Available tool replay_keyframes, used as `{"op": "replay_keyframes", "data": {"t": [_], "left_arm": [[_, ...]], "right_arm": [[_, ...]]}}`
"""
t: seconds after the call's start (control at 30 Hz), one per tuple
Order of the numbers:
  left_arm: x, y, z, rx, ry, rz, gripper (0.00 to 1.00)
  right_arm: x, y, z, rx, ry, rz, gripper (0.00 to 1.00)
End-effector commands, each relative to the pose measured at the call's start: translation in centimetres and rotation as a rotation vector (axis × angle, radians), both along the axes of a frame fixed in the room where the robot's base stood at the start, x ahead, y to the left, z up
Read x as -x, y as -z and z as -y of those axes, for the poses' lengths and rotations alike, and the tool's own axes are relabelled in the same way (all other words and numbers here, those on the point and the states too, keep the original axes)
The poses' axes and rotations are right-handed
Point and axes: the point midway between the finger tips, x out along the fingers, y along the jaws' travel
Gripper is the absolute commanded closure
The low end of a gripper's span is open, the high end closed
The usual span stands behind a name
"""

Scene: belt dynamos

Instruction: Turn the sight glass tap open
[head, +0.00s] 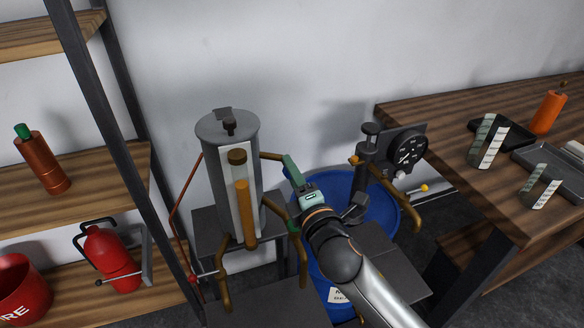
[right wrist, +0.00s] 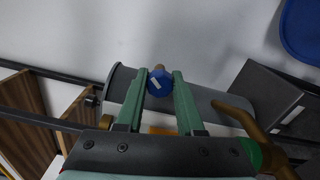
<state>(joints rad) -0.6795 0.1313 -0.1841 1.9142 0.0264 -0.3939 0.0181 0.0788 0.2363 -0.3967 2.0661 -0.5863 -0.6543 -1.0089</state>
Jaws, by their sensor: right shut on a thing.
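The grey cylinder (head: 212,150) stands upright on a dark stand, with a sight glass holding an orange column (head: 245,212) on its front. A short brass pipe (head: 271,156) leaves its upper right side toward my right gripper (head: 289,166). In the right wrist view, the green fingers of my right gripper (right wrist: 160,84) are closed around a round blue tap knob (right wrist: 160,83) with a white mark. The knob is hidden behind the fingers in the head view. My left gripper is not in view.
A blue drum (head: 378,205) stands behind my right arm. A black dial gauge (head: 407,150) and bent brass pipes are to its right. A wooden table (head: 450,125) with trays is at right; a shelf (head: 100,200) with a red extinguisher (head: 108,250) is at left.

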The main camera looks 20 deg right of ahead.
Motion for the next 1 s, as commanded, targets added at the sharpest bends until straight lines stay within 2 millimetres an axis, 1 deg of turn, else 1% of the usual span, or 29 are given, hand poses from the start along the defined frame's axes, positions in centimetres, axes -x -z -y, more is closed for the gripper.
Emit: {"op": "replay_keyframes", "data": {"t": [0.1, 0.6, 0.8, 1.0], "left_arm": [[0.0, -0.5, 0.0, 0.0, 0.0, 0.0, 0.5], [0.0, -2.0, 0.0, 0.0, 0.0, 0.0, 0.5], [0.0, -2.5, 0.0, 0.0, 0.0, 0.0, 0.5], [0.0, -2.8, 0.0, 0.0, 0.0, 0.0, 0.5]], "right_arm": [[0.0, -0.2, 0.1, -0.116, 0.003, -0.003, 1.0], [0.0, -0.1, 0.1, -0.577, 0.004, -0.018, 1.0], [0.0, -0.1, 0.1, -0.718, 0.003, -0.022, 1.0], [0.0, -0.1, 0.1, -0.813, 0.002, -0.025, 1.0]]}}
